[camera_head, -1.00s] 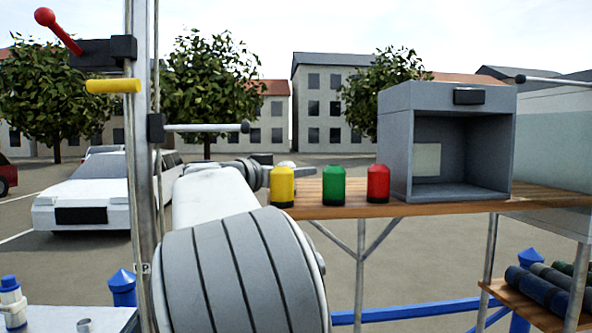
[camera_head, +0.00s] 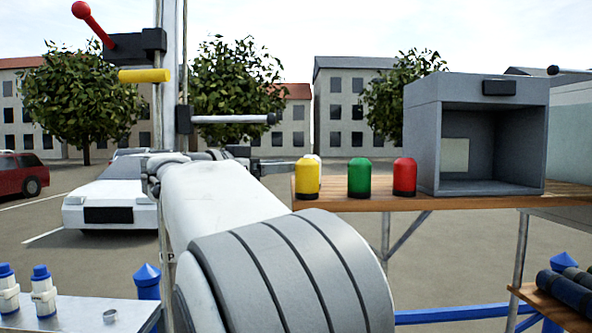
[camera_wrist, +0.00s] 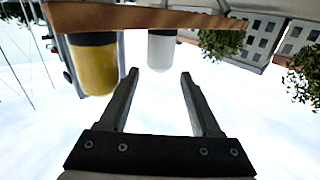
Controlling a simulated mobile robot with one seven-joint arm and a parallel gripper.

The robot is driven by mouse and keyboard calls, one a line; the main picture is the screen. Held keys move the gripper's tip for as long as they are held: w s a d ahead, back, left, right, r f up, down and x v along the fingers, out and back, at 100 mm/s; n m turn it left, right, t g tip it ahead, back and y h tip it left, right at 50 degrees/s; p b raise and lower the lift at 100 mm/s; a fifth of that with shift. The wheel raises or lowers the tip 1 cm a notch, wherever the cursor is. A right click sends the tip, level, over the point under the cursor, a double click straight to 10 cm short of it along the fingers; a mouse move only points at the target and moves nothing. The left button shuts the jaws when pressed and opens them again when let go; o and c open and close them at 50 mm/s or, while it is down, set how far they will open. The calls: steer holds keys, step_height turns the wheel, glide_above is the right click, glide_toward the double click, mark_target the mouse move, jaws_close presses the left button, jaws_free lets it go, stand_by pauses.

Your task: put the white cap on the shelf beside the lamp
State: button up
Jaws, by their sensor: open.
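The white cap (camera_wrist: 161,50) stands on the wooden shelf (camera_wrist: 140,17), which appears upside down in the wrist view. In the head view only a sliver of the white cap (camera_head: 318,158) shows behind the yellow cap (camera_head: 307,179). My gripper (camera_wrist: 159,74) is open and empty, its fingertips close to the white cap's rounded end and spread to either side of it. Contact cannot be told. The yellow cap (camera_wrist: 95,65) is just left of my gripper in the wrist view. I cannot clearly pick out a lamp.
A green cap (camera_head: 359,178) and a red cap (camera_head: 404,177) stand on the shelf (camera_head: 350,203), beside an open grey box (camera_head: 425,140) with a dark fixture (camera_head: 499,87). A post (camera_head: 171,60) with levers rises at left. Blue-topped bottles (camera_head: 42,290) stand lower left.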

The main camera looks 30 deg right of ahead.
steer(key=shift+s+a, duration=0.15)
steer(key=shift+a, duration=0.4)
